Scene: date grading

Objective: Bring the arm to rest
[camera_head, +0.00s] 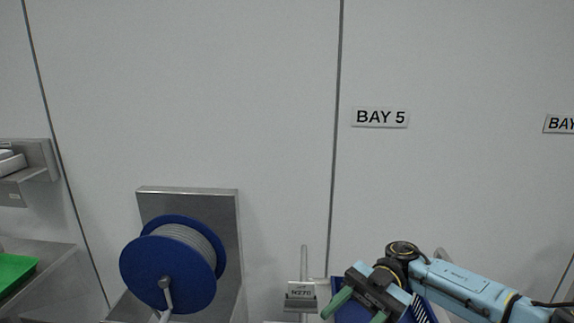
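My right arm (465,287) comes in from the right edge, light blue with a dark wrist joint. My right gripper (354,317) is at the bottom, right of centre, pointing down and to the left. Its two green fingers stand apart with nothing seen between them; one finger is cut off by the bottom edge. It is in front of a blue bin or tray (345,313), mostly hidden behind it. I cannot tell whether they touch. My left gripper is not in view.
A blue hose reel (150,270) on a steel plate (187,195) stands at left. A small label on a post (300,292) is just left of my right gripper. A green tray (14,270) is at far left. The wall with the BAY 5 sign (380,117) is clear above.

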